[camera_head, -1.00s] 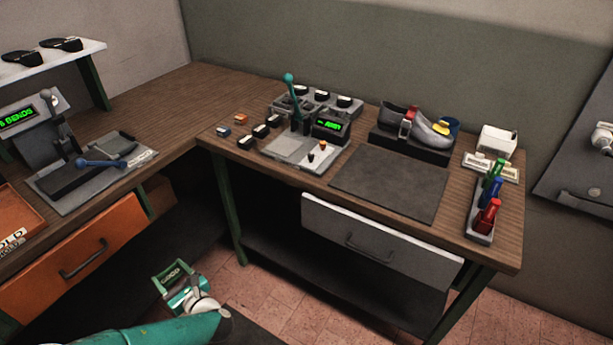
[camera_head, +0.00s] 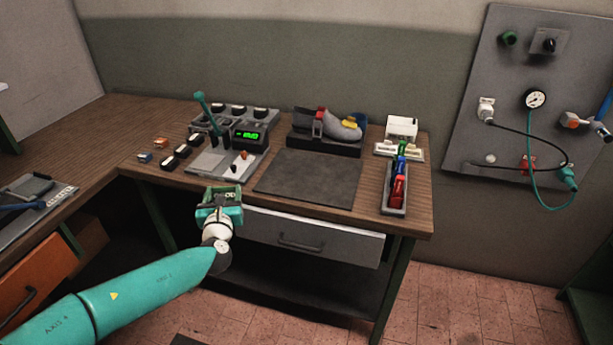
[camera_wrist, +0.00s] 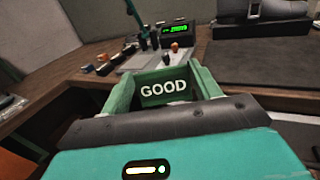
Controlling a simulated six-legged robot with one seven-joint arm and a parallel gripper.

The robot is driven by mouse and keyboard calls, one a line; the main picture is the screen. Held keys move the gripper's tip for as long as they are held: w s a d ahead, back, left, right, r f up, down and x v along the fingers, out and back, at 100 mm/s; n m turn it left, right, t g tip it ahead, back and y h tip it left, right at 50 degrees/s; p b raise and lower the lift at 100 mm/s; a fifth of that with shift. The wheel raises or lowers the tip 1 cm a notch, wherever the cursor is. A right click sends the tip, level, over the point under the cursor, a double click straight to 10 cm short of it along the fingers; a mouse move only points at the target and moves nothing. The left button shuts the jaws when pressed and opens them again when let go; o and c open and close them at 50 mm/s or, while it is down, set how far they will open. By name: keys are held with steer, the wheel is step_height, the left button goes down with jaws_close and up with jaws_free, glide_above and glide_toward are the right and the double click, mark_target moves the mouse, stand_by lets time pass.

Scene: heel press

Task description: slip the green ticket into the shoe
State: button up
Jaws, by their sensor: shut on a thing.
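My gripper (camera_head: 221,200) is in front of the bench's front edge, left of the drawer. It is shut on a dark green ticket (camera_wrist: 164,90) marked GOOD in white, held between its two green fingers in the wrist view. The grey shoe (camera_head: 345,130) lies on a black stand at the back of the bench, with a red-and-grey part at its middle and a yellow piece on it. The shoe is behind and to the right of my gripper, well apart from it. The shoe's opening cannot be made out clearly.
A press with a teal lever (camera_head: 207,112) and lit display stands behind my gripper. A dark mat (camera_head: 308,178) lies bare before the shoe stand. A rack (camera_head: 393,203) of coloured tools stands at right, near a white box (camera_head: 402,127). A grey drawer (camera_head: 305,236) hangs below.

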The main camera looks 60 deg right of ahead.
steer(key=s+d+r+m+g+h, duration=0.1)
steer(key=s+d+r+m+g, duration=0.1)
steer(key=s+d+r+g, duration=0.3)
steer(key=s+d+r+m+g+h, duration=0.2)
steer(key=s+r+m, duration=0.1)
steer(key=s, duration=0.5)
glide_above(295, 188)
steer(key=f, duration=1)
steer(key=shift+s+a, duration=0.1)
steer(key=shift+a, duration=0.1)
steer(key=shift+d+f, duration=0.1)
steer(key=shift+f, duration=1.5)
steer(key=shift+f, duration=0.1)
steer(key=o, duration=0.9)
steer(key=shift+o, duration=0.2)
steer(key=s+a, duration=0.1)
steer(key=a, duration=1.1)
steer(key=shift+s, duration=0.35)
